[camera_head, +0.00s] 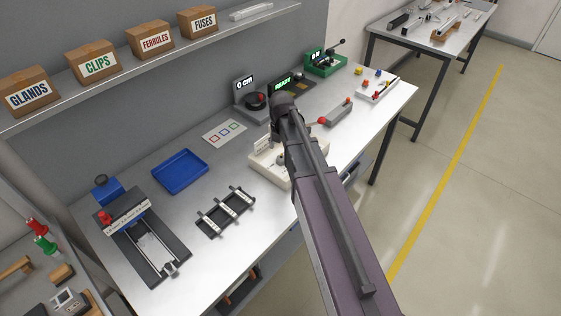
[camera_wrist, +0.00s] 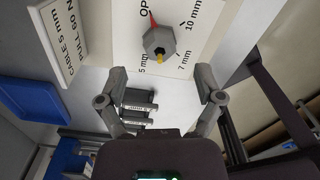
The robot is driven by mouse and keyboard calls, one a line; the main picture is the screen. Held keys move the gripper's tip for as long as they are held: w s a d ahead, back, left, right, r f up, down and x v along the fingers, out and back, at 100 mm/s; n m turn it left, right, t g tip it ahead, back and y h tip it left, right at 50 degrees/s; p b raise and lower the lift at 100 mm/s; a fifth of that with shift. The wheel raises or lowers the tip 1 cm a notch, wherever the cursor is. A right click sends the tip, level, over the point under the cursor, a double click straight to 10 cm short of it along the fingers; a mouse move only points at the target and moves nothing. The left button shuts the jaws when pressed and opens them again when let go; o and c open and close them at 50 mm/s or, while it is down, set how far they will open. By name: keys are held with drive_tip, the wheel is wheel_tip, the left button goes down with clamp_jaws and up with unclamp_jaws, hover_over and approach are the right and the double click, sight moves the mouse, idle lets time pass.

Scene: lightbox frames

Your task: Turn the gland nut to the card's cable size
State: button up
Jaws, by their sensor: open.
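The gland nut (camera_wrist: 159,42) is a grey hexagon on a cream face in the wrist view. Its red pointer (camera_wrist: 153,19) points up toward the partly cut-off "OP" mark. The face also carries 10 mm, 7 mm and 5 mm marks. The card (camera_wrist: 62,40) reads "CABLE 5 mm" and "PULL 60 N". My gripper (camera_wrist: 161,76) is open and empty, its fingers spread either side below the nut, apart from it. In the head view the cream gland block (camera_head: 268,172) is partly hidden by my arm.
A blue tray (camera_head: 181,171) and a black rack (camera_head: 226,212) lie left of the block. A dark slide fixture (camera_head: 149,246) stands further left. A grey lever device (camera_head: 336,112) and a small parts tray (camera_head: 378,90) are to the right.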

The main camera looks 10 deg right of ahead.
sight(281, 157)
drive_tip(key=shift+f+b, duration=1.8)
drive_tip(key=shift+f, duration=0.35)
drive_tip(key=c, duration=1.2)
